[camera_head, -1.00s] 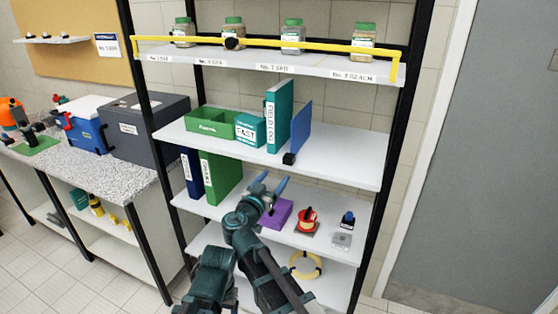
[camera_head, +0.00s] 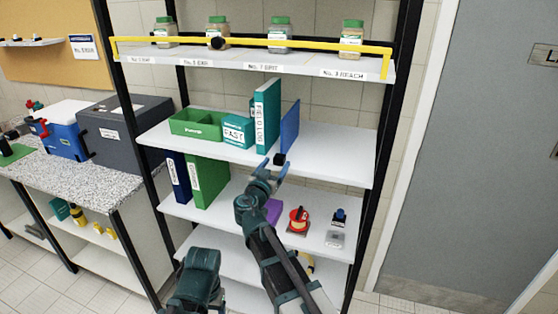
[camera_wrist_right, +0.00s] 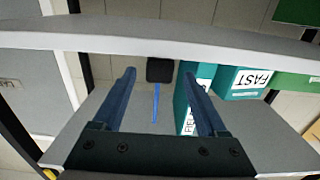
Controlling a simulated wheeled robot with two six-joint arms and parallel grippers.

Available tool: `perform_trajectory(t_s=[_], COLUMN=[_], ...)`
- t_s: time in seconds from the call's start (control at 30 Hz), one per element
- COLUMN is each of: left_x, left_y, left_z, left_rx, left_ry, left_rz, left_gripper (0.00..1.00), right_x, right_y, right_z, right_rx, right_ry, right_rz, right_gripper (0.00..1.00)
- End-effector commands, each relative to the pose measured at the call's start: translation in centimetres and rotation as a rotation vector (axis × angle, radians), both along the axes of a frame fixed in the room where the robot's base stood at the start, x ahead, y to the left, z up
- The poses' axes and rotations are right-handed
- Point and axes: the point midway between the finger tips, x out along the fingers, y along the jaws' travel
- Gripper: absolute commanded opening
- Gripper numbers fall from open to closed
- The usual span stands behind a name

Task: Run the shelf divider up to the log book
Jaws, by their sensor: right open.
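The shelf divider (camera_head: 290,127) is a thin blue upright panel on the middle shelf, with a black block (camera_head: 279,159) at its front lower edge. The log book (camera_head: 266,116), a teal binder marked FIELD LOG, stands upright to its left with a small gap. My right gripper (camera_head: 271,168) is open and empty, just in front of and below the black block. In the right wrist view, which looks upside down, the block (camera_wrist_right: 160,70) shows between the open fingertips, with the blue divider (camera_wrist_right: 155,103) behind it.
A teal FAST box (camera_head: 238,131) and a green bin (camera_head: 196,123) stand left of the log book. The shelf right of the divider (camera_head: 335,163) is clear. A yellow rail (camera_head: 250,67) fronts the jars above. Binders, a purple item and small objects sit below.

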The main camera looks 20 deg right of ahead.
Motion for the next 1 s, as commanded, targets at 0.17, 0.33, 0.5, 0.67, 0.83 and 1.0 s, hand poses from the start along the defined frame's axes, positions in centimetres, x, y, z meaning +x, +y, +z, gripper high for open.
perform_trajectory(t_s=[0.17,0.33,0.5,0.67,0.83,1.0], left_x=[0.0,0.0,0.0,0.0,0.0,0.0], left_y=[0.0,0.0,0.0,0.0,0.0,0.0], left_z=[0.0,0.0,0.0,0.0,0.0,0.0], left_rx=[0.000,0.000,0.000,0.000,0.000,0.000], left_ry=[0.000,0.000,0.000,0.000,0.000,0.000], left_rz=[0.000,0.000,0.000,0.000,0.000,0.000], left_gripper=[0.72,0.72,0.72,0.72,0.72,0.72], right_x=[2.2,3.0,3.1,3.1,3.1,3.1], right_y=[-1.4,-2.0,-2.1,-2.1,-2.1,-2.1], right_z=[0.0,0.0,0.0,0.0,0.0,0.0], right_rx=[0.000,0.000,0.000,0.000,0.000,0.000], right_ry=[0.000,0.000,0.000,0.000,0.000,0.000], right_rz=[-0.001,-0.001,0.000,0.000,0.000,0.000], right_gripper=[0.75,0.75,0.75,0.75,0.46,0.16])
